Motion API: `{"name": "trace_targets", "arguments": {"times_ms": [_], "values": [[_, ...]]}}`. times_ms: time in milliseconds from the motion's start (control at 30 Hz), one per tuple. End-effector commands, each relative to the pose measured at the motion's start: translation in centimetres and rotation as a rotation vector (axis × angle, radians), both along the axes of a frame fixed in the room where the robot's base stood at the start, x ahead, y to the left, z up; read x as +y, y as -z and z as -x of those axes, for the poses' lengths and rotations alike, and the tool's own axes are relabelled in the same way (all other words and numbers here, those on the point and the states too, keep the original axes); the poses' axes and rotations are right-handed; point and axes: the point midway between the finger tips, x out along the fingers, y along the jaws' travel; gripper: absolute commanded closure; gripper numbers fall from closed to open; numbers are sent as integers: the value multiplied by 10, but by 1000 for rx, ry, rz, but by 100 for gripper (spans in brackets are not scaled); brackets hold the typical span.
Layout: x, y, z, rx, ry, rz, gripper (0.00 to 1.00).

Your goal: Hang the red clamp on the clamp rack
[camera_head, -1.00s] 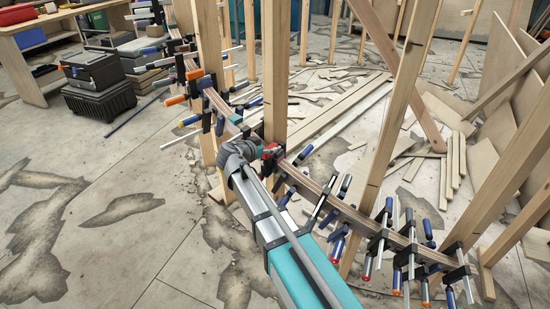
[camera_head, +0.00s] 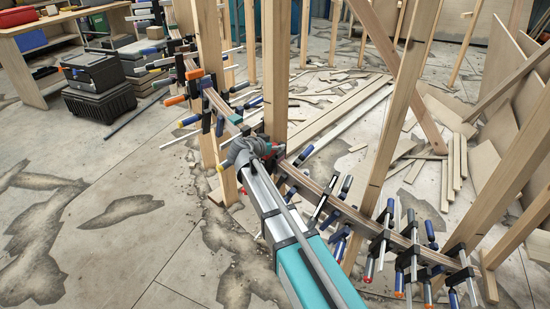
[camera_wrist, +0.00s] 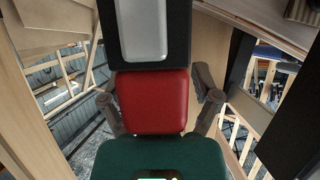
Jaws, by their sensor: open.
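In the wrist view a red block (camera_wrist: 153,102), seemingly part of the red clamp, fills the middle. It has a black part with a light metal face (camera_wrist: 145,30) above it and a dark green part (camera_wrist: 158,158) below. My gripper (camera_wrist: 157,96) is open, with one grey finger on each side of the red block; I cannot tell whether they touch it. In the head view my gripper (camera_head: 258,150) is at the curved stringer (camera_head: 318,186), beside an upright post, and mostly hides the red clamp. I cannot clearly identify the clamp rack.
Several blue-handled clamps (camera_head: 388,235) line the stringer on the right, and more with orange ends (camera_head: 194,74) on the left. Wooden posts (camera_head: 276,70) stand close to my gripper. Black cases (camera_head: 100,98) and a workbench (camera_head: 30,55) are at left. The left floor is mostly clear.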

Motion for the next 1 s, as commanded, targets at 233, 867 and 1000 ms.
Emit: {"name": "trace_targets", "arguments": {"times_ms": [233,867,1000], "values": [[0,0,0,0,0,0,20],[-1,0,0,0,1,0,100],[-1,-1,0,-1,1,1,100]]}}
